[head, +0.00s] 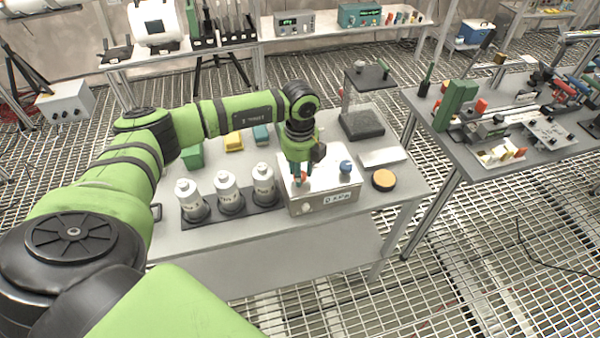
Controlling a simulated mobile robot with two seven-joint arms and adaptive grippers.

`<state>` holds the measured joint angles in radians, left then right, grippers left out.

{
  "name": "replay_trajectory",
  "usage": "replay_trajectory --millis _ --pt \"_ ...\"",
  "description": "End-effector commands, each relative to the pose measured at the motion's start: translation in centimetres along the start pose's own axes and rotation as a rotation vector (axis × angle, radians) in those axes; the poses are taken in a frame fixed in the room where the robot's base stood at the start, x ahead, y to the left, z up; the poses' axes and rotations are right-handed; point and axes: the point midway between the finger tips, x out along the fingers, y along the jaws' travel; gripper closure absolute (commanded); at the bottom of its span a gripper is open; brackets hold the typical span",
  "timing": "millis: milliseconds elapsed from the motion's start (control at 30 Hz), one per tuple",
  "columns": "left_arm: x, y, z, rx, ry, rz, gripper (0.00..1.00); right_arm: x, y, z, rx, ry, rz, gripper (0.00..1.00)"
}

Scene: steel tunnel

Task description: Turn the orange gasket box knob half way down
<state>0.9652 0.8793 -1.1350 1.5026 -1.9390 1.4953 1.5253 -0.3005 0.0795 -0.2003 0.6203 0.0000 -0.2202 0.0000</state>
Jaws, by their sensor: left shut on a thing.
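A pale metal box (325,202) with a printed label on its front stands on the grey table. A blue knob (346,167) sits on the right part of its top. My left gripper (301,181) reaches down over the left part of the box top, pointing downward. It is shut on an orange-red knob (303,176), of which only a small part shows between the fingers. The knob's turn angle cannot be told. My right gripper is not in view.
Several white bottles (228,190) in dark holders stand left of the box. An orange round disc (384,180) and a pale flat block (382,157) lie to its right. A dark block (362,125) stands behind. A second table (450,150) with tools is at right.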

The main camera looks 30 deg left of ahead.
Motion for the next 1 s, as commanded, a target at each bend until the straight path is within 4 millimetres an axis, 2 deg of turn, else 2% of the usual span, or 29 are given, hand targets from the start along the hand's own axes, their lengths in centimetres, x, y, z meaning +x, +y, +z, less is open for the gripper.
replay_trajectory --millis 33,1000 --pt "0.4 0.0 0.0 0.042 0.000 0.000 0.98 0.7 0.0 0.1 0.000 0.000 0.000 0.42" --pt "0.4 0.0 0.0 0.963 0.000 0.000 0.98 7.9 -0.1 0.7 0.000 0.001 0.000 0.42"
